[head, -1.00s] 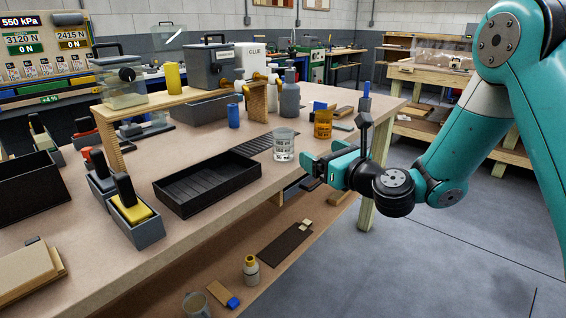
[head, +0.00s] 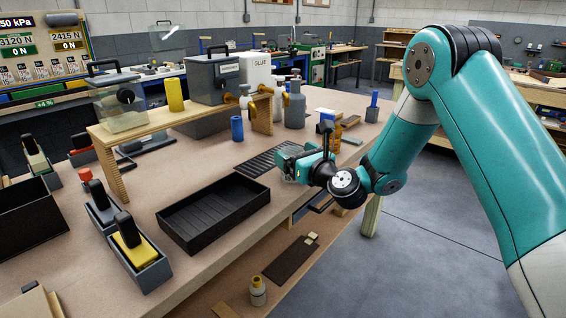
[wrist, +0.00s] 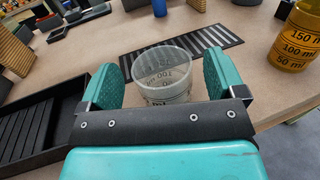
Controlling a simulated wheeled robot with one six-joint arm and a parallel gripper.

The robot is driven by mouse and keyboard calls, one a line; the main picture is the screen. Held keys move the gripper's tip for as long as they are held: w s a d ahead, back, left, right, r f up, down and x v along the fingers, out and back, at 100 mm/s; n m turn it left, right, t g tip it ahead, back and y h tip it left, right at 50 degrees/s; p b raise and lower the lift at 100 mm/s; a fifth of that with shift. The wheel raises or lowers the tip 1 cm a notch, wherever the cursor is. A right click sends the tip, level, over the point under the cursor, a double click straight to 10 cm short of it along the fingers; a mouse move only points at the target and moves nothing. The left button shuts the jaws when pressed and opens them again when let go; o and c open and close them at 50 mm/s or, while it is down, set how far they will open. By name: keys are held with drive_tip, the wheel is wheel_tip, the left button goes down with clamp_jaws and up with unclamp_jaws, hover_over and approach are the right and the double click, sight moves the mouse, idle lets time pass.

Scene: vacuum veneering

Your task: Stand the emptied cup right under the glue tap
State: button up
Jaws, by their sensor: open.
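A clear measuring cup (wrist: 160,85) with printed marks stands upright on the bench between my jaws in the wrist view. It looks empty. My gripper (wrist: 160,72) is open, with a green pad on each side of the cup and apparent gaps between. In the head view my gripper (head: 286,160) is low over the bench, right of the black tray, and largely hides the cup. The white GLUE tank (head: 257,68) stands on the wooden shelf, well behind and left of my gripper. Brass taps (head: 246,101) show at the shelf's front; which serves the glue is unclear.
A black ribbed mat (head: 262,160) lies just beyond the cup. The black tray (head: 212,208) is to its left. An amber marked cup (wrist: 298,38) stands to the right. A blue cylinder (head: 237,128) and grey bottles (head: 294,106) stand near the shelf.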

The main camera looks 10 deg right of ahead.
drive_tip(key=shift+x, duration=0.95)
drive_tip(key=shift+d, duration=0.15)
drive_tip(key=shift+c, duration=0.3)
drive_tip(key=c, duration=1)
drive_tip(key=shift+r, duration=0.1)
